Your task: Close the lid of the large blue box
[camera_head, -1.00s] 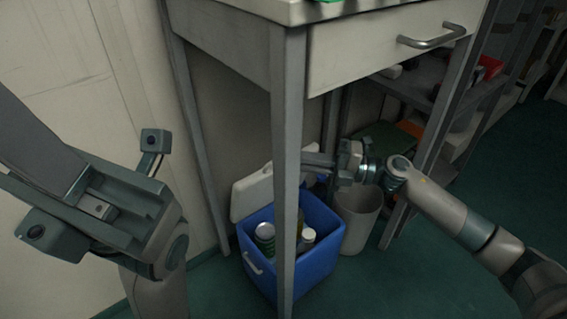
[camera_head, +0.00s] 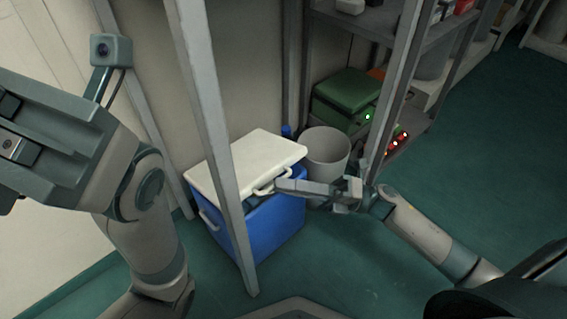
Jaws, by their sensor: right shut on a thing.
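The large blue box (camera_head: 276,226) stands on the floor behind a grey table leg. Its white lid (camera_head: 246,160) lies over the top, slightly tilted, with a dark gap at the front edge. The bottles inside are hidden. My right gripper (camera_head: 280,187) reaches in from the right and is shut on the white handle (camera_head: 264,187) at the lid's front edge. My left gripper (camera_head: 18,150) is raised at the left edge of the view, away from the box. Its fingers are not clear enough to tell their opening.
A grey table leg (camera_head: 212,130) rises in front of the box. A pale bin (camera_head: 325,150) stands close to the box's right. A green device (camera_head: 346,98) sits on a low shelf behind it. The green floor (camera_head: 350,250) at the front right is clear.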

